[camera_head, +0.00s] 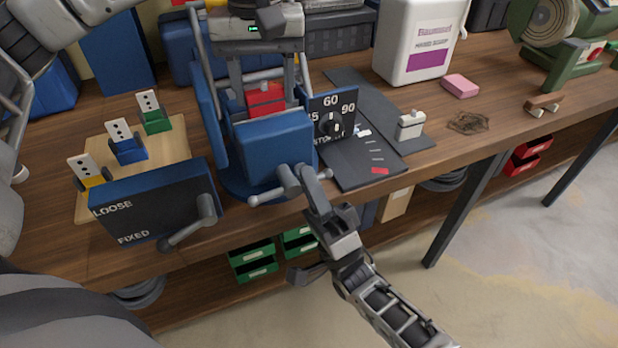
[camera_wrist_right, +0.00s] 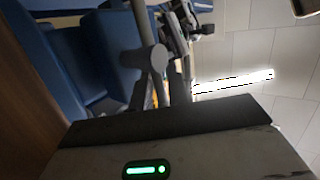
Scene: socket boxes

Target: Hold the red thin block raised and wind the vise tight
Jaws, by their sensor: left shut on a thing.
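The blue vise (camera_head: 275,148) stands at the front edge of the bench, with its screw handle (camera_head: 290,186) facing front. The red thin block (camera_head: 265,99) sits upright behind the front jaw; its lower part is hidden. My left gripper (camera_head: 264,88) reaches down from above and is shut on the red block; its fingertips are hard to make out. My right gripper (camera_head: 303,226) is open in front of the vise, its upper finger close to the handle's right end; contact is unclear. In the right wrist view, the handle (camera_wrist_right: 150,58) shows near a dark finger.
A board marked LOOSE and FIXED (camera_head: 150,208) with a lever stands left, before a wooden tray (camera_head: 178,145) of coloured blocks with white cards. A dial panel (camera_head: 333,115) stands right of the vise. A white canister (camera_head: 415,40) and pink block (camera_head: 460,86) are behind right.

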